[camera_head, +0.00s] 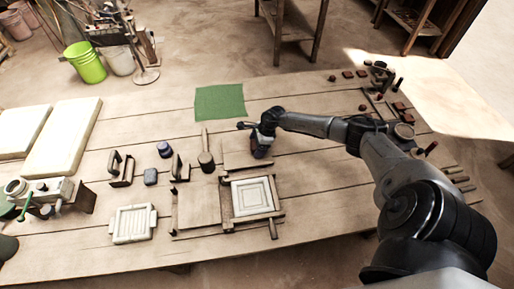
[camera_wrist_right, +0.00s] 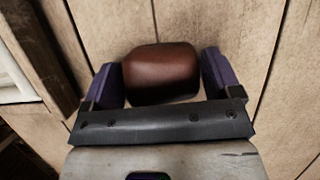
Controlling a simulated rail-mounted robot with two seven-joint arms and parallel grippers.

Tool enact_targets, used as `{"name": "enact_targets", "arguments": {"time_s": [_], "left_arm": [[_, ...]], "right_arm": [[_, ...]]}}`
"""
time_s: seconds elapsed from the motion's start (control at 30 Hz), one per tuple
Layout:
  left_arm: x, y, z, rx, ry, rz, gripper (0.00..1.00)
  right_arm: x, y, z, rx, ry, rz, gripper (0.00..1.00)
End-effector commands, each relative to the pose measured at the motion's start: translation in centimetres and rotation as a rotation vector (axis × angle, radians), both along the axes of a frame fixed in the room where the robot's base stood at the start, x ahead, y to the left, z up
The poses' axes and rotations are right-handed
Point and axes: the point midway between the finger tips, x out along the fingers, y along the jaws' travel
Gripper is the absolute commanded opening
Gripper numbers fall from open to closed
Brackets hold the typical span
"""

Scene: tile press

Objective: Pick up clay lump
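The clay lump (camera_wrist_right: 160,72) is a smooth, rounded reddish-brown block in the right wrist view, lying over the wooden planks. My right gripper (camera_wrist_right: 162,80) is around it, with one purple finger on each side. The left finger is very close to the lump, and a slim gap shows at the right finger. The fingers stand wide apart and do not appear clamped on it. In the head view my right gripper (camera_head: 261,146) is low over the middle of the table and mostly hides the lump. My left gripper is not in view.
A wooden press frame with a white square tile mould (camera_head: 252,196) stands just in front of the gripper. A mallet (camera_head: 206,160) lies to its left, and a green cloth (camera_head: 220,102) lies behind. Small brown blocks (camera_head: 348,74) lie at the back right. Bare table (camera_head: 320,185) shows to the right.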

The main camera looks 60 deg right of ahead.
Motion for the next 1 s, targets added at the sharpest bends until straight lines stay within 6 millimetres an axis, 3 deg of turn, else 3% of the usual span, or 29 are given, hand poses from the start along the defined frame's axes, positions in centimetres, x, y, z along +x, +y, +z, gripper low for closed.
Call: {"name": "enact_targets", "arguments": {"time_s": [0.4, 0.77, 1.0], "left_arm": [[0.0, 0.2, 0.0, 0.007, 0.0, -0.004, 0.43], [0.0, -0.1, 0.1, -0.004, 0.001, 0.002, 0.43], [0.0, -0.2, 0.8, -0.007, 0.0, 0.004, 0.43]], "right_arm": [[0.0, 0.0, 0.0, 0.0, 0.0, 0.0, 0.44], [0.0, -0.1, 0.7, -0.001, -0.001, -0.001, 0.44], [0.0, -0.1, 4.0, -0.003, -0.003, 0.002, 0.44]]}}
